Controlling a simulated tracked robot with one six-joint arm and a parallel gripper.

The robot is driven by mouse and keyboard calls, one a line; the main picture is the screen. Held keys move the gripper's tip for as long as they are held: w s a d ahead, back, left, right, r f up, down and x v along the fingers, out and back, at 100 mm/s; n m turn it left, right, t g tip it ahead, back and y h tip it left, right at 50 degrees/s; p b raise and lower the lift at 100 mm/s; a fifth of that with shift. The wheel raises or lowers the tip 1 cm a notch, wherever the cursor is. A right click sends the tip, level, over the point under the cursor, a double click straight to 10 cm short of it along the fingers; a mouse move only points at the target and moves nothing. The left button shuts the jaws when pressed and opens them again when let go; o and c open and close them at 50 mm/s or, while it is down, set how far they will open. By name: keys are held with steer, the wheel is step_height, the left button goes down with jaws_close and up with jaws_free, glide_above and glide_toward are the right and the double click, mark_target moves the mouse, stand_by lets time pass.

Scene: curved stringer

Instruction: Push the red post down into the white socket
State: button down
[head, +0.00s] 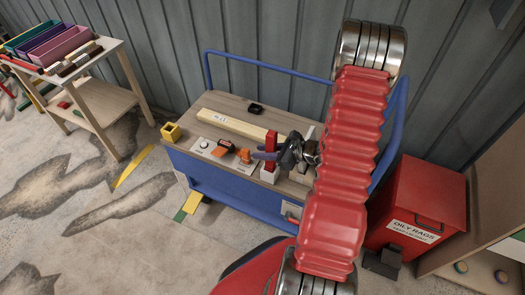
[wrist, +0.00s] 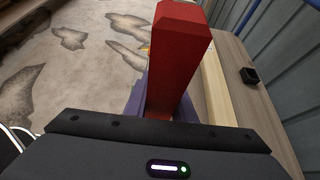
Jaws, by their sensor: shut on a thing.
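The red post (head: 271,141) stands upright above the white socket (head: 269,175) near the front edge of the cart top. Its lower end meets the socket in the head view, but I cannot tell how deep it sits. My gripper (head: 268,155) reaches in from the right and is shut on the post, its purple fingers around the middle. In the wrist view the post (wrist: 178,62) rises between the fingers of my gripper (wrist: 163,104). The socket is hidden there.
The blue cart (head: 240,194) also bears a pale beam (head: 232,125), a white panel (head: 207,147), an orange item (head: 244,155), a yellow block (head: 171,132) and a black box (head: 256,107). A red rag bin (head: 415,205) stands right.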

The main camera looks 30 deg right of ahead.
steer(key=shift+f, duration=0.6)
steer(key=c, duration=1.4)
jaws_free()
steer(key=v, duration=0.7)
steer(key=shift+s, duration=0.2)
steer(key=shift+d, duration=0.15)
steer(key=shift+r, duration=0.1)
